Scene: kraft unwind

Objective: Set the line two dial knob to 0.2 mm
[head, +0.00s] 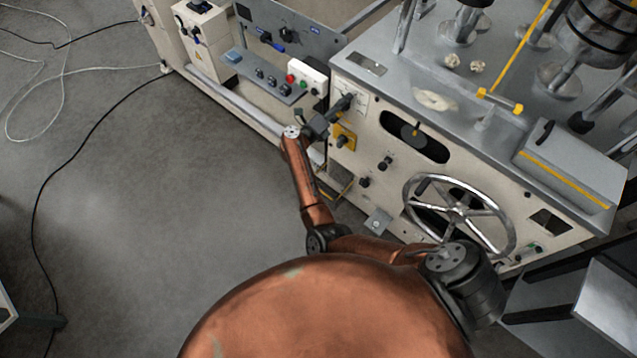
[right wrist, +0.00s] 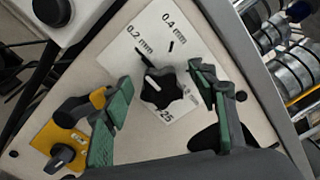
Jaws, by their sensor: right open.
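The dial knob (right wrist: 163,92) is black and lobed, with a white pointer mark on its upper left side in the right wrist view. It sits on a white label plate (right wrist: 190,50) printed "0.2 mm", "0.4 mm" and a partly hidden "25". The mark leans toward the upper left, roughly on the 0.2 mm side; exact alignment is unclear. My right gripper (right wrist: 160,76) is open, its green-padded fingers on either side of the knob; contact cannot be told. My left gripper is out of view.
A yellow plate with a black rotary switch (right wrist: 63,156) is close to the left finger; it shows below my gripper in the head view (head: 343,138). A red and green button box (head: 307,76) is left of it. A spoked handwheel (head: 460,212) is right.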

